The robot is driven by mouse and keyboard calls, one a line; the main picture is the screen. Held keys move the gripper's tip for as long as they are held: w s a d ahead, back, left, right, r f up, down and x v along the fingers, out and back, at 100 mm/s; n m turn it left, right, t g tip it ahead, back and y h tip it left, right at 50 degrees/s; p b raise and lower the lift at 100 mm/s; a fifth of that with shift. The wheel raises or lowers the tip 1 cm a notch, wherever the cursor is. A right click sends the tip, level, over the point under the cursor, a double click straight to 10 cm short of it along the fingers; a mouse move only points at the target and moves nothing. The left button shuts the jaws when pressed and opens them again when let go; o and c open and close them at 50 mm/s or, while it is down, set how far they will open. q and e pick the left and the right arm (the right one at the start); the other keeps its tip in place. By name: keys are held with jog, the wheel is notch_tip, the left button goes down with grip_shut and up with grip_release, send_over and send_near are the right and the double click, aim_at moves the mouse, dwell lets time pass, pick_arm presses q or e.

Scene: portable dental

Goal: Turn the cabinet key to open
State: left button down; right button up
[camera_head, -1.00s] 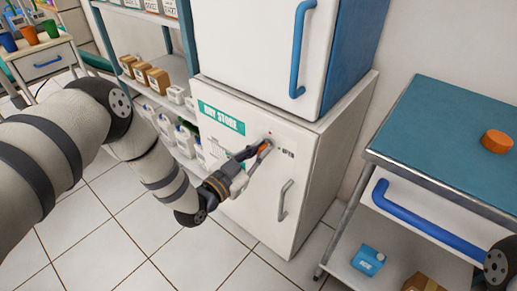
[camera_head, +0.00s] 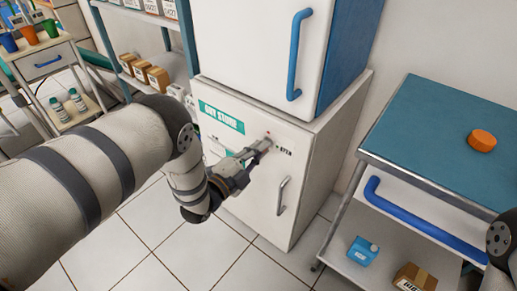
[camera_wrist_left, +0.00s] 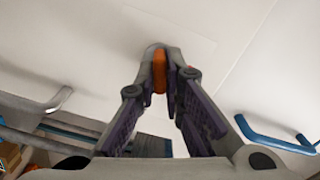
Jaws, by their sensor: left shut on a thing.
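The lower white cabinet (camera_head: 248,205) has a green label, a grey handle (camera_head: 282,196) and a door that looks closed. The key is orange (camera_wrist_left: 159,72) and shows between my fingertips in the left wrist view, against the white door front. My left gripper (camera_head: 263,146) is shut on the key at the upper part of the door. In the head view the fingers hide most of the key. The wrist view is rolled, with the grey handle (camera_wrist_left: 58,101) at left and a blue handle (camera_wrist_left: 275,138) at right. My right gripper is out of view.
A white upper unit with a blue handle (camera_head: 297,55) stands on the cabinet. At right is a teal-topped cart (camera_head: 430,130) with an orange puck (camera_head: 482,141) on it. Left is a shelf with small boxes (camera_head: 157,79). The floor before the cabinet is clear.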

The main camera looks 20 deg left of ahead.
pick_arm(q)
jog(key=shift+m, duration=2)
jog(key=c, duration=1.7)
grip_release()
jog(key=v, duration=1.2)
